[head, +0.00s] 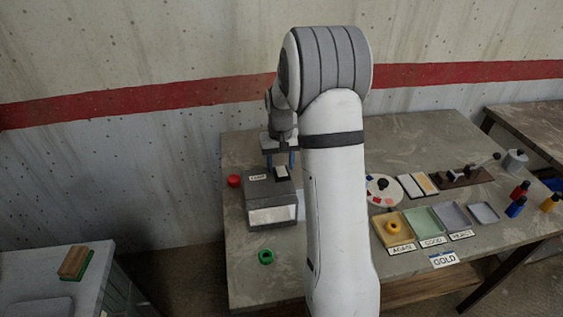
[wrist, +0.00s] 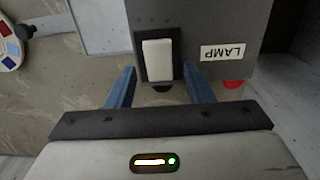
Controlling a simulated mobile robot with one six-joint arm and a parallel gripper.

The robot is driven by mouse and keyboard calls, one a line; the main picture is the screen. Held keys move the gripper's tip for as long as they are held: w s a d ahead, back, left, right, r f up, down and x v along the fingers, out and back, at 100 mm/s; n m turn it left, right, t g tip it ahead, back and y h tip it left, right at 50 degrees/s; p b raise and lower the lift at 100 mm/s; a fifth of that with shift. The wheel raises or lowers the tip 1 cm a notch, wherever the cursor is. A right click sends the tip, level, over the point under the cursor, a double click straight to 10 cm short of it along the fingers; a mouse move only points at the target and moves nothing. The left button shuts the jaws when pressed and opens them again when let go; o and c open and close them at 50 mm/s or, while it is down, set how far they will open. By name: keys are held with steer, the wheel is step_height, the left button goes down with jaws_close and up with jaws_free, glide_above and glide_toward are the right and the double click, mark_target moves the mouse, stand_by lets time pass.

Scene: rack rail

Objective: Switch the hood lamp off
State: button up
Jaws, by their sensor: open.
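The hood lamp is a dark grey box (head: 268,190) on the table, with a pale front panel (head: 272,215) and a LAMP label (wrist: 223,52). Its switch is a white rocker (wrist: 158,60) in a black frame; it also shows on top of the box in the head view (head: 281,172). My gripper (wrist: 160,84) is open and empty, its two blue fingers either side of the switch's near edge in the wrist view. In the head view my gripper (head: 280,158) is at the box's back edge. I cannot tell whether the fingers touch anything, or whether the lamp is lit.
A red knob (head: 234,181) is left of the box and a green ring (head: 266,257) in front. Right of my arm are a round palette (head: 383,190), labelled trays (head: 424,221), and several small bottles (head: 520,190). A wall stands behind the table.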

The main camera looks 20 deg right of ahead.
steer(key=shift+c, duration=0.6)
steer(key=c, duration=0.9)
steer(key=shift+o, duration=0.2)
steer(key=b, duration=0.1)
steer(key=t+b, duration=0.1)
steer(key=b, duration=0.1)
steer(key=shift+s+f+b, duration=0.15)
steer(key=shift+f+b, duration=0.15)
steer(key=t+b, duration=0.1)
steer(key=b, duration=0.1)
steer(key=t+b, duration=0.1)
steer(key=b, duration=0.1)
steer(key=shift+s+a+r+h+b, duration=0.1)
steer(key=shift+s+h+b, duration=0.2)
steer(key=shift+b, duration=0.1)
steer(key=shift+r+t+b, duration=0.25)
steer(key=shift+t+b, duration=0.35)
steer(key=shift+b, duration=0.1)
steer(key=o, duration=1)
